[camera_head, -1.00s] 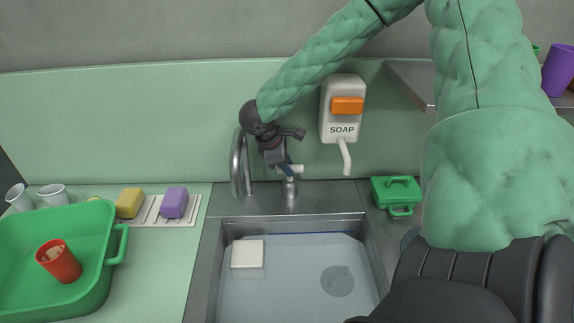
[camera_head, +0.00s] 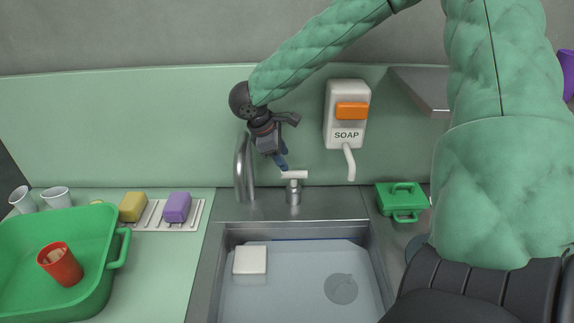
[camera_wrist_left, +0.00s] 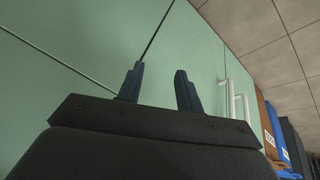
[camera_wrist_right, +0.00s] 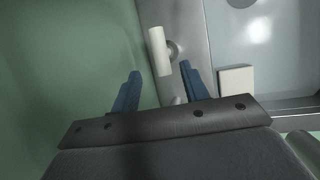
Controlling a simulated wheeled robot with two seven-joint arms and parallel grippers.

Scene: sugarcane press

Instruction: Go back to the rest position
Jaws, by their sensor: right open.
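My right gripper (camera_head: 280,160) hangs above the tap's white handle (camera_head: 294,175), behind the sink. In the right wrist view its two blue fingers (camera_wrist_right: 160,88) are apart with nothing between them, and the white handle (camera_wrist_right: 159,50) lies beyond their tips. My left gripper is outside the head view. In the left wrist view its fingers (camera_wrist_left: 160,75) are apart and empty, facing green cabinet doors (camera_wrist_left: 100,50) with white handles.
The sink (camera_head: 300,225) holds water and a white block (camera_head: 250,261). The curved spout (camera_head: 243,168) stands left of my right gripper, the soap dispenser (camera_head: 346,115) to its right. A green tray (camera_head: 112,262) with a red cup (camera_head: 60,264) is at left; a green box (camera_head: 402,200) at right.

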